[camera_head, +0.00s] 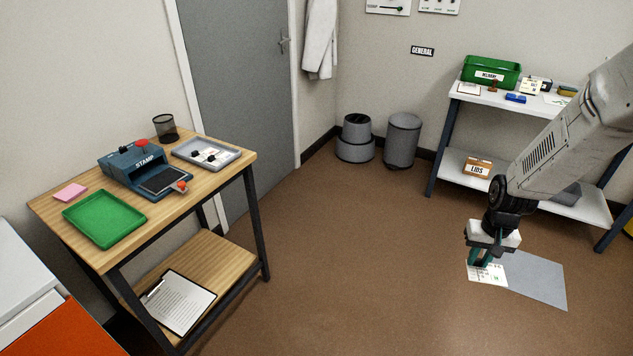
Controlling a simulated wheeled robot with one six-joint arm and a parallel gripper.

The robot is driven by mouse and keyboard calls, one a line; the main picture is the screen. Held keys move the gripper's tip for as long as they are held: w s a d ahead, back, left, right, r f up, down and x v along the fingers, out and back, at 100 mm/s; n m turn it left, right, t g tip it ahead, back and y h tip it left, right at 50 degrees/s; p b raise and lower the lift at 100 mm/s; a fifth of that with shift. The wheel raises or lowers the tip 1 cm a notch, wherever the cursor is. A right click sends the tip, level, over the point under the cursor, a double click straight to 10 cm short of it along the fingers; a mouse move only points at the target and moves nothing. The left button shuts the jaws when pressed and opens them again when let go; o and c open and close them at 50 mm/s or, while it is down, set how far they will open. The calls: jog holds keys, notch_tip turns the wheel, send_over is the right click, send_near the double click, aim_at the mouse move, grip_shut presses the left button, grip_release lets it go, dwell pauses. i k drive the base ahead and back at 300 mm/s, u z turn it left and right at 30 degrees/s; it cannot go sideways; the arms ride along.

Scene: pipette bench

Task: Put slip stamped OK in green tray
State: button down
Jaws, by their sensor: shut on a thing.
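My gripper (480,262) hangs at the right with its teal fingers pointing down. It is shut on a white printed slip (487,274), whose lower part shows below the fingers. The print is too small to read, so I cannot tell whether it bears an OK stamp. The empty green tray (104,219) lies on the wooden table (222,171) at the left, far from my gripper. A blue stamp machine (131,165) marked STAMP stands behind the tray.
A grey tray (234,157) with white slips and dark pieces, a mesh cup (165,128) and a pink pad (70,192) share the wooden table. A white-topped bench (483,98) at back right bears a green bin (491,71). Open brown floor lies between.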

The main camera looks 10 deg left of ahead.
aim_at(109, 222)
jog(key=k, duration=0.25)
jog(key=u, duration=1.9)
jog(key=i, duration=0.15)
jog(key=z, duration=0.1)
